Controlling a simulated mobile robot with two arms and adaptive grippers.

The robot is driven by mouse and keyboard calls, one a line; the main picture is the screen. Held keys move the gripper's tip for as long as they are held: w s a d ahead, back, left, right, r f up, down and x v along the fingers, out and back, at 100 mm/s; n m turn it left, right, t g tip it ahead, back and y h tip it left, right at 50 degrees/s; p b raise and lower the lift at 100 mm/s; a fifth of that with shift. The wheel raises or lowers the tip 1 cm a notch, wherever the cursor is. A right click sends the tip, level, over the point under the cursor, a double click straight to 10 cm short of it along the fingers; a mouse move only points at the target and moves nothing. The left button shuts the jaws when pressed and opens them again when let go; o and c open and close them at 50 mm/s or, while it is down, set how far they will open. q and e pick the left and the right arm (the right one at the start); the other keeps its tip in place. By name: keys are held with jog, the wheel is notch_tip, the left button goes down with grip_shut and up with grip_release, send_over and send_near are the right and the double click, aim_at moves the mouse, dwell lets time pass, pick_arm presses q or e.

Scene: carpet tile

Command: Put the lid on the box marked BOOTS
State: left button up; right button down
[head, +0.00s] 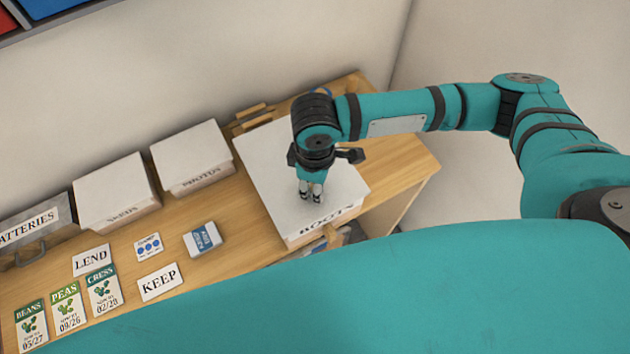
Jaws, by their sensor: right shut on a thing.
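The box marked BOOTS (328,219) stands at the right part of the wooden table top. A flat white lid (268,165) covers its top, roughly lined up with its edges. I cannot tell whether the lid is fully down all round. My left gripper is not in view.
Lidded boxes marked SEEDS (115,188) and PHOTOS (190,157) stand to the left. Seed packets (66,304), a KEEP card (160,282), a LEND card (92,260) and a small blue-white box (203,239) lie in front. A BATTERIES box (32,228) is at far left.

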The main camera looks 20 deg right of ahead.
jog(key=c, duration=1.1)
grip_release()
jog(key=shift+o, duration=0.2)
notch_tip(320, 180, up, 12)
